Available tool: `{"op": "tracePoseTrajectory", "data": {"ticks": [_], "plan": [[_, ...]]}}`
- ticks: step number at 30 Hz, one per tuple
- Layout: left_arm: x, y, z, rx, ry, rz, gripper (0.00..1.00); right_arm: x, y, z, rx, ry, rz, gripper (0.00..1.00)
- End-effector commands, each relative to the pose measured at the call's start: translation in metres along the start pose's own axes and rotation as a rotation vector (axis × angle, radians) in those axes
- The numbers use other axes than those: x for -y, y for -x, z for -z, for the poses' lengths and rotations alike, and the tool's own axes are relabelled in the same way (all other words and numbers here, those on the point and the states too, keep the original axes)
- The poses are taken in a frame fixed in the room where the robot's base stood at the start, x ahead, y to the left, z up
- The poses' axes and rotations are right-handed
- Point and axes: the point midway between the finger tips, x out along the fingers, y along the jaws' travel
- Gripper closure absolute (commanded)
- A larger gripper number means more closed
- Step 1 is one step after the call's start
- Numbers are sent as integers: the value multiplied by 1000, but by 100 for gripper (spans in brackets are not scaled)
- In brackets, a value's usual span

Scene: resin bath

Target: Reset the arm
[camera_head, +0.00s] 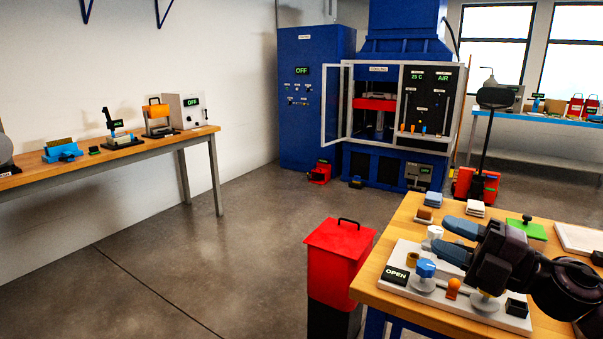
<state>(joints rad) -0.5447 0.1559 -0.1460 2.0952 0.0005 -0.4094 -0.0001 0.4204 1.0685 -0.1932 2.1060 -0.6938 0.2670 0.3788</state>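My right gripper (443,233) comes in from the right above the near wooden workbench (404,216). Its two blue-grey fingers are spread apart, with nothing seen held between them. It hangs over a white base plate (399,286) with a blue-topped knob (426,268), an orange peg (453,287) and a sign reading OPEN (396,274). A white knob (435,232) shows by the fingertips; I cannot tell whether they touch it. The dark wrist hides part of the plate and bench. My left gripper is not in view.
A red bin (340,250) stands on the floor left of the bench. A blue machine (378,166) with its glazed door open stands at the back. A long wooden table (100,160) holds devices at left. The floor between is clear.

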Motion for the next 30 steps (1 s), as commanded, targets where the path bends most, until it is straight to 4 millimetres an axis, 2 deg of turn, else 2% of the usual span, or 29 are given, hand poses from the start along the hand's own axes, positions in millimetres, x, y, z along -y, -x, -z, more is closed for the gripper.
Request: {"op": "tracePoseTrajectory", "data": {"ticks": [5, 6, 11, 14, 17, 21, 25, 30], "plan": [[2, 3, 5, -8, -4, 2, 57, 53, 33, -27, 330, -265, -139, 63], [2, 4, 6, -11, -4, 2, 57, 70, 43, -31, 403, -326, -149, 63], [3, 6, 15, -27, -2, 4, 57, 146, 87, -28, 676, -591, -146, 63], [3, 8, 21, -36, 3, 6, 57, 195, 116, -11, 823, -765, -127, 63], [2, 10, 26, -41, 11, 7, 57, 241, 144, 17, 946, -946, -115, 63], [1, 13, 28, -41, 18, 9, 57, 290, 176, 66, 1073, -1177, -132, 63], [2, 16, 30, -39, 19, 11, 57, 320, 203, 111, 1170, -1314, -163, 63], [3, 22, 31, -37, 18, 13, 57, 342, 230, 155, 1271, -1406, -181, 63]]}}
